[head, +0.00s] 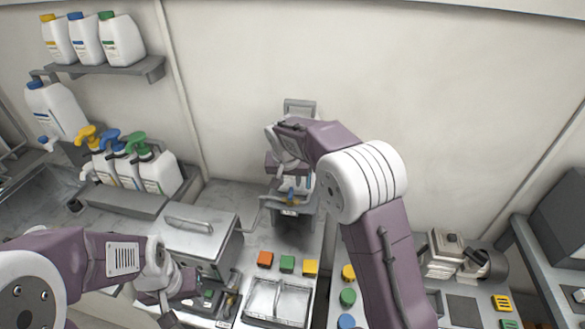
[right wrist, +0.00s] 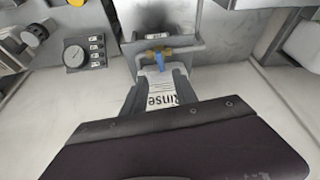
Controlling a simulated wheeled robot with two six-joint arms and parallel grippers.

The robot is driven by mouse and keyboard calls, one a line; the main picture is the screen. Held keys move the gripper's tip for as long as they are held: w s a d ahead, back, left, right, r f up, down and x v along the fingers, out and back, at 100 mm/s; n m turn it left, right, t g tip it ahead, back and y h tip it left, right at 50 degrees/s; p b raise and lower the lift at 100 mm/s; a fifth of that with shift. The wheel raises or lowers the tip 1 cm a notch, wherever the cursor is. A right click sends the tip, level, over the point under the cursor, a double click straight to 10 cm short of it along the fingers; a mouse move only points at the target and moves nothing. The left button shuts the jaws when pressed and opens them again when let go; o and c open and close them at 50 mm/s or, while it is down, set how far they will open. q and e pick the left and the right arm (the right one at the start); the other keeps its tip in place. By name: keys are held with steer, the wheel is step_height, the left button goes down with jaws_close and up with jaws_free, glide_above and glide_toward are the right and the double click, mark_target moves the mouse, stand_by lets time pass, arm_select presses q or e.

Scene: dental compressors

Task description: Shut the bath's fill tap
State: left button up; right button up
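The tap has brass parts and a blue lever (head: 290,195). It sits on a grey fixture near the back wall. In the right wrist view the blue lever (right wrist: 160,61) points toward my fingers, and brass shows on its pipe (right wrist: 146,54). My right gripper (right wrist: 161,76) has its fingers apart at the lever's end. A white surface labelled "Rinse" (right wrist: 160,96) shows between them; contact with the lever is unclear. A steel lidded box (head: 198,238), perhaps the bath, stands left of the tap. My left gripper (head: 178,295) is low in front of this box, its fingertips unclear.
Pump bottles (head: 150,172) stand at the left, below a shelf (head: 110,70) with more bottles.

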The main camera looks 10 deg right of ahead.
mark_target(291, 193)
steer(key=p+x, duration=0.2)
steer(key=x, duration=0.6)
steer(key=shift+w+f, duration=0.1)
steer(key=shift+f, duration=0.4)
steer(key=shift+w+f, duration=0.1)
jaws_close()
